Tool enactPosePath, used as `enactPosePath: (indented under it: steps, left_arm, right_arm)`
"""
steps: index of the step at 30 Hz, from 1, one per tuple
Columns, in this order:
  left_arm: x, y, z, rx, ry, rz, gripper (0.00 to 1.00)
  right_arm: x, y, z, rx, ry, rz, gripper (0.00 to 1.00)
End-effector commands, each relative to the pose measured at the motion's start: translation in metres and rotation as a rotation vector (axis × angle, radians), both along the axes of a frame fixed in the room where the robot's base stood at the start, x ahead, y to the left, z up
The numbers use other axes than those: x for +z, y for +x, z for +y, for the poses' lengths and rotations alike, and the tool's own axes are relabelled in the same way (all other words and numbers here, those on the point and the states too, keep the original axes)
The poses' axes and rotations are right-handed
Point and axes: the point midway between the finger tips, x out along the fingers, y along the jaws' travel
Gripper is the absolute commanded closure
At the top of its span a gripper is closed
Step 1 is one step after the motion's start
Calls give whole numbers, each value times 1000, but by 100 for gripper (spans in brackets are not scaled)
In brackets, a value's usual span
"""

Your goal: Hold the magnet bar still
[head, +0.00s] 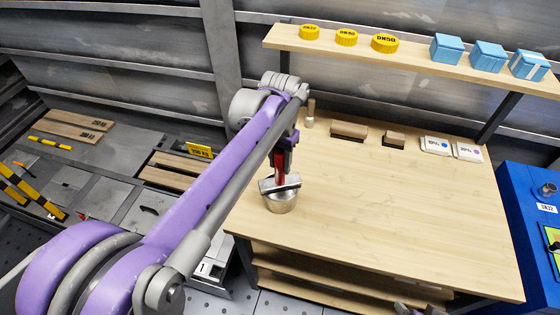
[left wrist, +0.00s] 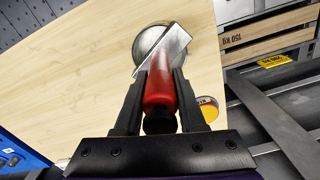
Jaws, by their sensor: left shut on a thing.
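The magnet bar (head: 288,187) is a flat grey metal bar with a red handle (left wrist: 160,92). My left gripper (head: 282,150) is shut on the red handle, and its two dark fingers (left wrist: 157,105) stand on either side of it in the left wrist view. The bar (left wrist: 172,45) lies slantwise across the mouth of a round metal bowl (head: 281,204), which stands at the left front of the wooden workbench (head: 380,210). The bowl (left wrist: 143,42) is partly covered by the bar. I cannot tell whether the bar touches its rim. My right gripper is not clearly seen.
Wooden blocks (head: 349,130) and white cards (head: 436,145) lie along the bench's back. The shelf above holds yellow tins (head: 346,37) and blue boxes (head: 487,56). A blue cabinet (head: 535,225) stands at the right. The bench's middle and right are clear.

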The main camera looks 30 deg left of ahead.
Motion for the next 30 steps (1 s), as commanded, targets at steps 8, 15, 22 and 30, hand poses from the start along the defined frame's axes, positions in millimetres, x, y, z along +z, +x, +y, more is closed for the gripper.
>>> enactPosePath:
  steps: [8,15,22,30]
  left_arm:
    - [0,0,0,0,0,0,100]
    - [0,0,0,0,0,0,100]
    - [0,0,0,0,0,0,100]
    - [0,0,0,0,0,0,100]
  right_arm:
    - [0,0,0,0,0,0,42]
    - [0,0,0,0,0,0,85]
    - [0,0,0,0,0,0,100]
    - [0,0,0,0,0,0,100]
